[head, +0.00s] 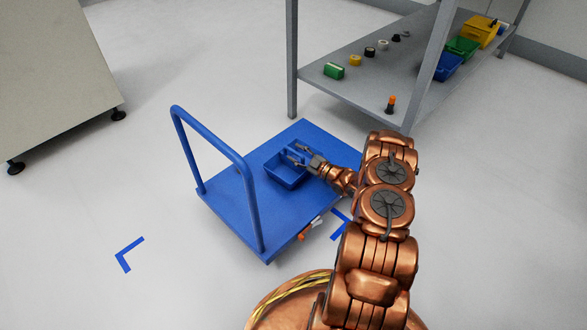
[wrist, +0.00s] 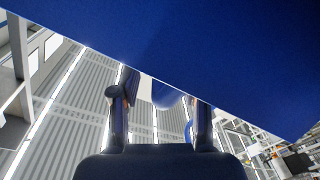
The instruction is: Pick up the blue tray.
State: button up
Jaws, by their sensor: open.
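The blue tray (head: 287,180) is a small open box on the flat deck of a blue cart (head: 235,205) in the head view. A divider seems to show inside it. My gripper (head: 297,153) is at the tray's far right side, its fingers over or at the rim; I cannot tell whether they touch it. In the wrist view my gripper (wrist: 162,105) has its two fingers apart with nothing seen held between them. A large blue surface (wrist: 170,40) fills the top of that view; I cannot tell whether it is tray or cart.
The cart's blue handle (head: 215,140) rises at its left. A grey shelf table (head: 360,90) behind holds several small parts and yellow, green and blue bins (head: 448,66). A grey cabinet (head: 50,80) stands at left. Small orange and white items (head: 309,229) show by the cart's front right edge.

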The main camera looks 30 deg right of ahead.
jog(key=shift+w+a, duration=0.2)
jog(key=shift+w, duration=0.35)
jog(key=shift+c, duration=0.5)
grip_shut()
